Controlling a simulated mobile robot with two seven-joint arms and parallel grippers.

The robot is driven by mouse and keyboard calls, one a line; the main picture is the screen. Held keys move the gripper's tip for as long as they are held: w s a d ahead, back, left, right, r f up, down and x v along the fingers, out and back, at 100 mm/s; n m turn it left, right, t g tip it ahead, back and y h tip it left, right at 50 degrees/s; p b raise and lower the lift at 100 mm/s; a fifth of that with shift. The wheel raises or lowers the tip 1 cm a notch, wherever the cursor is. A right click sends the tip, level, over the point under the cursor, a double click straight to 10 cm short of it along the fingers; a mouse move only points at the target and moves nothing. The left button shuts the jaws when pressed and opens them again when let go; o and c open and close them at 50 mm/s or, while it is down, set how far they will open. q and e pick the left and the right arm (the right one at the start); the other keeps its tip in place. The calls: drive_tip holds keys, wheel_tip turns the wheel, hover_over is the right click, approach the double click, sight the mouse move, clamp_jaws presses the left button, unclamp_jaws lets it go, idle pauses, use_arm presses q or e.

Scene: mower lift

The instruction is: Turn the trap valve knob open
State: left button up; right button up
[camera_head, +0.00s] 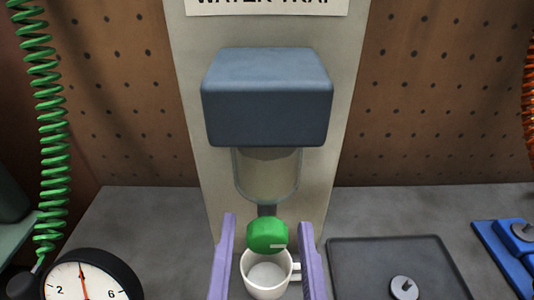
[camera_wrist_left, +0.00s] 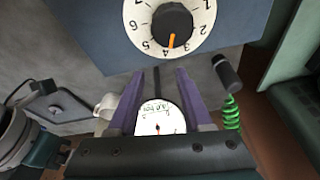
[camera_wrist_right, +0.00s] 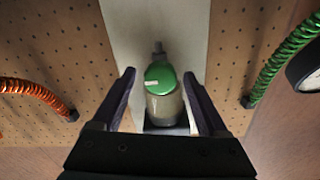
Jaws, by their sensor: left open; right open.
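The green trap valve knob (camera_head: 267,236) hangs below the clear bowl (camera_head: 268,175) of the water trap, under its blue-grey housing (camera_head: 267,97). A short pale mark shows on its lower right part. My right gripper (camera_head: 267,228) is open, with one purple finger on each side of the knob and a visible gap at both sides. In the right wrist view the knob (camera_wrist_right: 159,76) appears between the open fingers (camera_wrist_right: 160,78). My left gripper (camera_wrist_left: 155,78) is open and empty in its own wrist view, away from the knob.
A white mug (camera_head: 266,274) stands below the knob. A round gauge (camera_head: 88,279) is at lower left, a dark tray (camera_head: 395,262) at right. Green (camera_head: 42,120) and orange (camera_head: 530,95) coiled hoses hang at the sides. A numbered dial (camera_wrist_left: 172,22) is near my left gripper.

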drive_tip(key=shift+w, duration=0.5)
drive_tip(key=shift+c, duration=0.3)
drive_tip(key=shift+r, duration=0.1)
clamp_jaws()
